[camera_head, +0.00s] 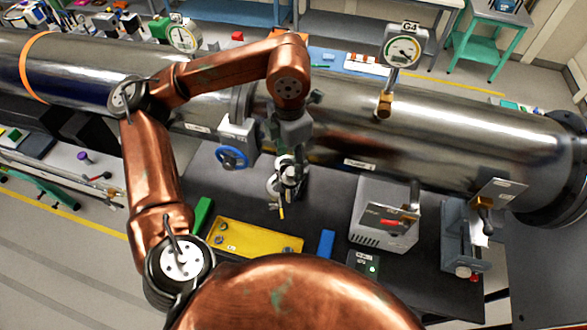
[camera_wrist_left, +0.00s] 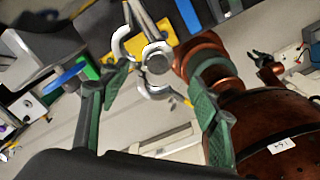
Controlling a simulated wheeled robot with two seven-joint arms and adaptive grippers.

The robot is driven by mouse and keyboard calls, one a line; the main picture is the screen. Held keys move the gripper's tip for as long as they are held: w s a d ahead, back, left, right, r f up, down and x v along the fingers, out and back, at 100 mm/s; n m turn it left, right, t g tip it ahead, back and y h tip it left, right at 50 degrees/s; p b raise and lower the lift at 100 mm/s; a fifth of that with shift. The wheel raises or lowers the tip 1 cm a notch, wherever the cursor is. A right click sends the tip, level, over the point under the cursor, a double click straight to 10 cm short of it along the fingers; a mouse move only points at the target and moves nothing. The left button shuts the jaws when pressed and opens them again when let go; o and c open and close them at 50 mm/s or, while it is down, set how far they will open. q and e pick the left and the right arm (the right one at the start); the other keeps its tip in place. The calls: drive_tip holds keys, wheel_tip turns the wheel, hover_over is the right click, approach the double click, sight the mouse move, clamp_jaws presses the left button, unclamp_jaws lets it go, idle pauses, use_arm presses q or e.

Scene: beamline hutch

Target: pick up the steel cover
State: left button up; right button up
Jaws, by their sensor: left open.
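My left gripper (camera_head: 287,165) hangs in front of the large steel pipe, above the dark bench. In the left wrist view its two green-padded fingers (camera_wrist_left: 160,97) are spread apart with nothing held between them. A small round steel piece, which looks like the steel cover (camera_wrist_left: 157,62), sits at the end of a thin steel tube between and beyond the fingertips. A pale curved clamp (camera_wrist_left: 122,45) stands open beside it. In the head view this small fitting (camera_head: 273,187) is partly hidden by the gripper. I cannot tell whether a finger touches it. My right gripper is not visible.
The large pipe (camera_head: 450,130) with a gauge (camera_head: 403,50) runs behind the bench. A blue handwheel (camera_head: 232,158) is left of the gripper. Below lie a yellow tray (camera_head: 255,238), a green block (camera_head: 203,214) and a blue block (camera_head: 326,243). A grey box (camera_head: 383,215) stands right.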

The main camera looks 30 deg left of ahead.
sight(291, 171)
use_arm(q)
drive_tip(key=shift+a+f, duration=0.1)
drive_tip(key=shift+f, duration=0.35)
drive_tip(key=f, duration=0.1)
drive_tip(key=f+p, duration=0.1)
drive_tip(key=f, duration=0.1)
drive_tip(key=f+p, duration=0.1)
drive_tip(key=shift+w+f, duration=0.25)
drive_tip(key=shift+f, duration=0.05)
drive_tip(key=c, duration=1.3)
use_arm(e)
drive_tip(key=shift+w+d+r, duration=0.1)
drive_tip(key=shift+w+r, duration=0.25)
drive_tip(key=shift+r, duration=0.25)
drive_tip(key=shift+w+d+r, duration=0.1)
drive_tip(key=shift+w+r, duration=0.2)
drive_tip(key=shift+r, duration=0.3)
